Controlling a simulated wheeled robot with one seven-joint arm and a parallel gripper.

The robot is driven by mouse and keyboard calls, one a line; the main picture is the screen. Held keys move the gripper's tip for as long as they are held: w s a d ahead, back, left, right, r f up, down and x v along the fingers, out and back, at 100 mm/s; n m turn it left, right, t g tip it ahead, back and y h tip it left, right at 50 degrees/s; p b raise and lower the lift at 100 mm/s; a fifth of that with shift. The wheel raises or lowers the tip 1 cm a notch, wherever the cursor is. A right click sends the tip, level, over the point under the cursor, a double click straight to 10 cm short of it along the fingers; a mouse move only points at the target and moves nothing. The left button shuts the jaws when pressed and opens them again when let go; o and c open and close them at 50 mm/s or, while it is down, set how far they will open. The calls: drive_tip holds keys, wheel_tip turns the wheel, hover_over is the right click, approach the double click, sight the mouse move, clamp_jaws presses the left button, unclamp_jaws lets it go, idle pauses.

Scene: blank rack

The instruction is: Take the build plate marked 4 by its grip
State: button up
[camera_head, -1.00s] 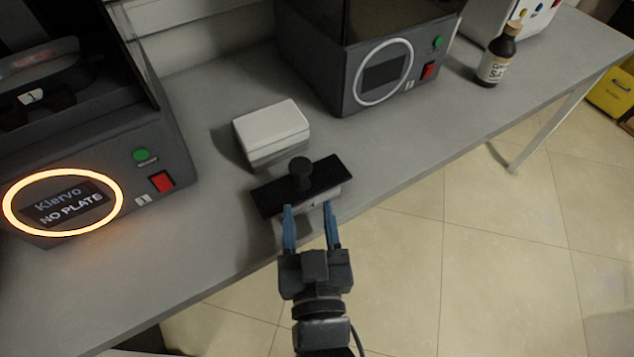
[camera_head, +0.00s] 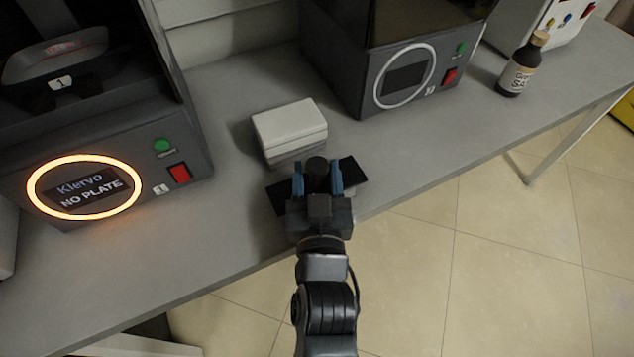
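The dark build plate (camera_head: 350,172) lies on the grey table near its front edge, with a round dark knob grip (camera_head: 317,166) standing up from its middle. My gripper (camera_head: 317,180) is over the plate with one blue finger on either side of the knob. The fingers are apart, and I cannot tell whether they touch the knob. My gripper hides most of the plate's front and middle. No number on the plate is readable now.
A white box (camera_head: 289,128) sits just behind the plate. A printer (camera_head: 100,160) marked 1, reading "NO PLATE", stands at the left. Another printer (camera_head: 385,75) stands behind right. A brown bottle (camera_head: 520,70) is further right. The table (camera_head: 220,240) is clear front left.

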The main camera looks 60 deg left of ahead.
clamp_jaws()
idle(0.5)
